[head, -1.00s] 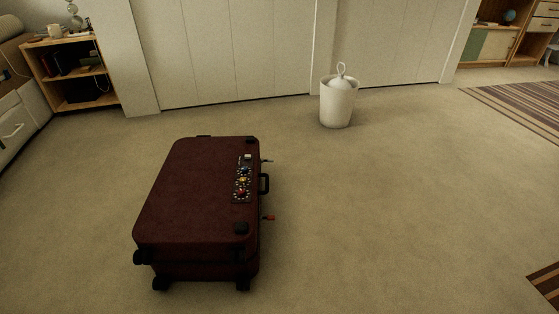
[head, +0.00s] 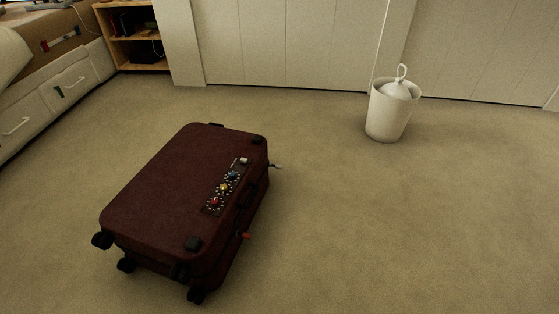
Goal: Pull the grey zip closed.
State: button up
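A dark red suitcase (head: 165,180) lies flat on the carpet, left of centre in the head view. A small grey zip pull (head: 275,166) sticks out from its right side near the far corner. A red-orange pull (head: 246,236) sticks out lower on the same side, nearer to me. Whether the zip's seam is open or closed is too small and dark to tell. My gripper is not in view.
A panel with several coloured dials (head: 225,187) and a black handle (head: 248,192) are at the suitcase's right edge. A white lidded bin (head: 388,115) stands by the wall panels. White drawers (head: 60,85) and a wooden shelf (head: 120,40) are at left. Carpet on the right is clear.

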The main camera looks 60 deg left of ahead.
aim_at(277, 167)
jog(key=u, duration=0.4)
jog(key=i, duration=0.7)
jog(key=u, duration=1.3)
jog(key=i, duration=0.7)
jog(key=u, duration=0.8)
